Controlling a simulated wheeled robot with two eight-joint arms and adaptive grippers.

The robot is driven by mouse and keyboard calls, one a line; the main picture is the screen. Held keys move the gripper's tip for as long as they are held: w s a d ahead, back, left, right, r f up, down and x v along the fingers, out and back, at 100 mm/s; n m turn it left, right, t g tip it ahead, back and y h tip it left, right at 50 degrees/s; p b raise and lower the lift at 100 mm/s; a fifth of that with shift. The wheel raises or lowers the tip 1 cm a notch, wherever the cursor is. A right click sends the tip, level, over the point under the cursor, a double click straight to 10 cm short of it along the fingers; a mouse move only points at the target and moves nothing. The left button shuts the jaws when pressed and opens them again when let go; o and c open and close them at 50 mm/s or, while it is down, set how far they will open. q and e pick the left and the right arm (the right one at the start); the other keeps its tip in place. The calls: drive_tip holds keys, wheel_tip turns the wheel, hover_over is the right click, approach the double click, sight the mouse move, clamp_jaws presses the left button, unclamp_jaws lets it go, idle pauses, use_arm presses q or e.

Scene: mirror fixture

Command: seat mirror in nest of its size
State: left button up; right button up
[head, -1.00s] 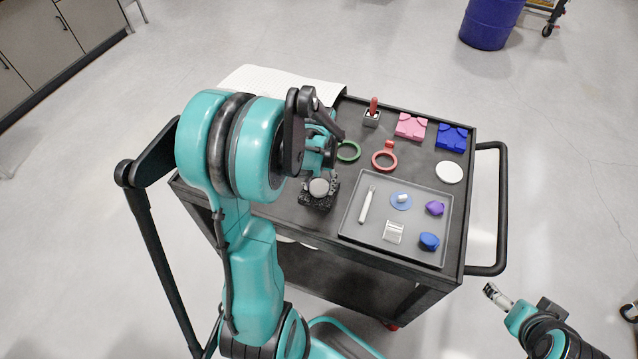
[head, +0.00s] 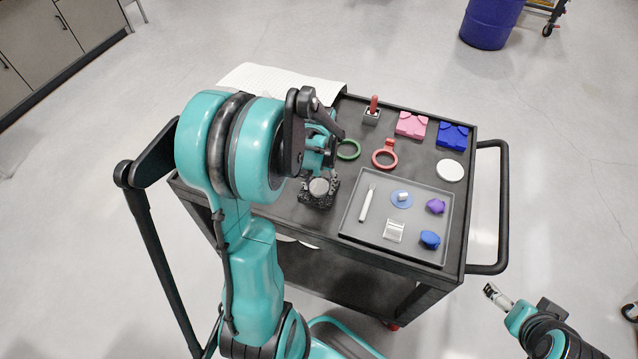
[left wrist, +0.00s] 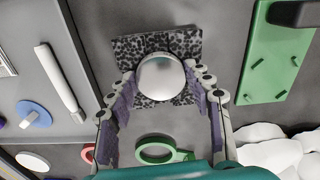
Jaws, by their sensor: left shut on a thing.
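A round, shiny grey mirror (head: 319,187) is held by my left gripper (left wrist: 160,82), low over a black-and-white speckled block (head: 317,203). In the left wrist view the mirror (left wrist: 160,77) lies between the two fingers, with the speckled block (left wrist: 188,45) behind it. The mirror covers the middle of the block, so any recess there is hidden. I cannot tell whether the mirror touches the block. My right gripper (head: 495,296) is beyond the cart at the lower right, far from the mirror, and its jaw opening is unclear.
A grey tray (head: 352,226) with several small parts lies right of the block. A green ring (head: 348,150), a red ring (head: 385,156), pink (head: 411,125) and blue (head: 452,137) blocks and a white disc (head: 450,171) lie around. A green plate (left wrist: 280,60) shows in the wrist view.

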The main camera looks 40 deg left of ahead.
use_arm(q)
drive_tip(key=o, duration=1.3)
drive_tip(key=shift+r, duration=0.1)
drive_tip(key=shift+r+p, duration=1.15)
drive_tip(key=shift+r, duration=0.3)
drive_tip(key=shift+f, duration=0.1)
drive_tip(key=o, duration=0.4)
